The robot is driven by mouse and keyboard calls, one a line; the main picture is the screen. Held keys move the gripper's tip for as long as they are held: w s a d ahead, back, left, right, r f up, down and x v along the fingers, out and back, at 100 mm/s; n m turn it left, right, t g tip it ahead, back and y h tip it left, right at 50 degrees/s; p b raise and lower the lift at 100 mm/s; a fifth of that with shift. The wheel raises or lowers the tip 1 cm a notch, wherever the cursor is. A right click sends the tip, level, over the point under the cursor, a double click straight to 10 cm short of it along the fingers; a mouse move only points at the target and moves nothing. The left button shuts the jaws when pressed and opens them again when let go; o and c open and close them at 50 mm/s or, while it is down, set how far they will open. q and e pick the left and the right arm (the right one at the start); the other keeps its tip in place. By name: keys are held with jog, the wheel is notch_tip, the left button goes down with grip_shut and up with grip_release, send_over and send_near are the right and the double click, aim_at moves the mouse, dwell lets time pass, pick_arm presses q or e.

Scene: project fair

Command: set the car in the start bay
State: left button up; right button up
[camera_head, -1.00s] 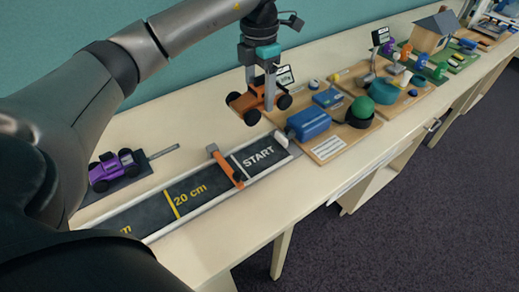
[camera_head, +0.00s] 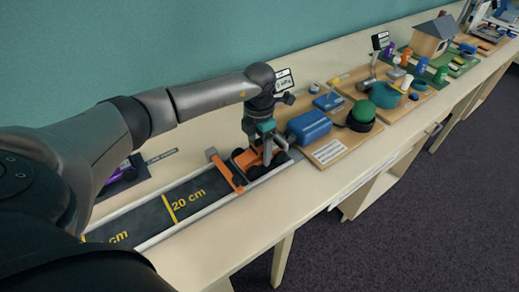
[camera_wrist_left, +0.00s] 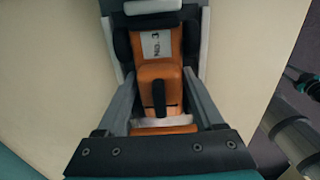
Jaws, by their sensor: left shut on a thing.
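The orange car (camera_head: 245,159) is in the start bay, between the side rails at the right end of the dark track (camera_head: 150,218). My left gripper (camera_head: 266,156) reaches down from above and is shut on it. In the left wrist view the car (camera_wrist_left: 155,72), with a "NO. 3" label, sits between the fingers (camera_wrist_left: 158,105). Its wheels look at or very near the track surface; contact is hard to tell. The START lettering is hidden by the car and gripper. Grey and teal parts at the wrist view's right edge look like my right arm; its jaws are unclear.
An orange gate (camera_head: 226,171) crosses the track just left of the car. A purple car (camera_head: 124,172) is partly hidden behind my left arm. A board with a blue tank (camera_head: 309,127) and a green dome (camera_head: 363,110) stands close on the right. The table's front edge is clear.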

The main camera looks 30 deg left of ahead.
pick_arm(q)
jog(key=shift+s+f+b, duration=0.1)
jog(key=shift+f+b, duration=0.35)
jog(key=shift+f, duration=0.25)
grip_shut()
jog(key=o, duration=1)
grip_release()
jog(key=shift+s, duration=0.1)
jog(key=o, duration=0.4)
jog(key=shift+o, duration=0.2)
jog(key=shift+w, duration=0.2)
jog(key=shift+r+p, duration=0.4)
jog(key=shift+r, duration=0.25)
notch_tip(320, 180, up, 12)
jog(key=shift+r+p, duration=0.15)
jog(key=shift+p, duration=0.5)
